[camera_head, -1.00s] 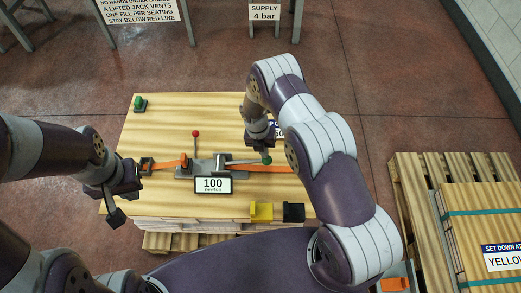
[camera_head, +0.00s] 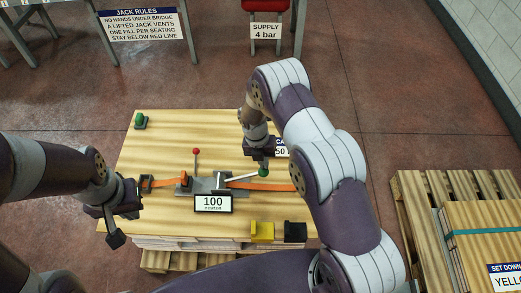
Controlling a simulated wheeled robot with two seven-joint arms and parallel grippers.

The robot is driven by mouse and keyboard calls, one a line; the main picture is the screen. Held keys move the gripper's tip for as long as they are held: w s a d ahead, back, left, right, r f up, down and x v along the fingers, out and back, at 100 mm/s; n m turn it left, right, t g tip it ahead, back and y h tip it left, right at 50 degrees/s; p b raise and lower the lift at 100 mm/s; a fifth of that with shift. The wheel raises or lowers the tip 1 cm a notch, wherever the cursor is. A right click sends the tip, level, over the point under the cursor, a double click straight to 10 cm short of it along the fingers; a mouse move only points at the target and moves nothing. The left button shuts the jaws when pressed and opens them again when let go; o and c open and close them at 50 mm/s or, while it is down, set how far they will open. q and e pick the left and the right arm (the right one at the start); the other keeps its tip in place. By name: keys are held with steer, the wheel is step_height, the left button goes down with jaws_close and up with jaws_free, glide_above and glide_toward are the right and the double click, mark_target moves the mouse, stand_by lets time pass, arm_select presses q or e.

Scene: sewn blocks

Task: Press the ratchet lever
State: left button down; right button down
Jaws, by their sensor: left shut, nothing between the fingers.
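The ratchet (camera_head: 208,184) sits on the wooden crate top with an orange strap (camera_head: 262,185) running through it. Its pale lever (camera_head: 242,177) points right, tilted slightly up, and ends in a green knob (camera_head: 263,171). My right gripper (camera_head: 259,153) is just above and behind the knob. Its fingers are hard to make out, so I cannot tell whether they touch the knob or are open. My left gripper (camera_head: 127,204) is shut and empty at the crate's left edge, near the strap's left end.
A red-knobbed lever (camera_head: 196,152) stands upright behind a "100" display (camera_head: 213,203). A yellow block (camera_head: 262,231) and a black block (camera_head: 295,232) are at the crate's front. A green button (camera_head: 140,120) is at the back left. A pallet (camera_head: 420,195) stands right.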

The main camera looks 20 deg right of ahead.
step_height(320, 180, up, 8)
steer(key=a, duration=0.1)
steer(key=shift+w, duration=0.4)
steer(key=shift+a, duration=0.1)
stand_by(1.4)
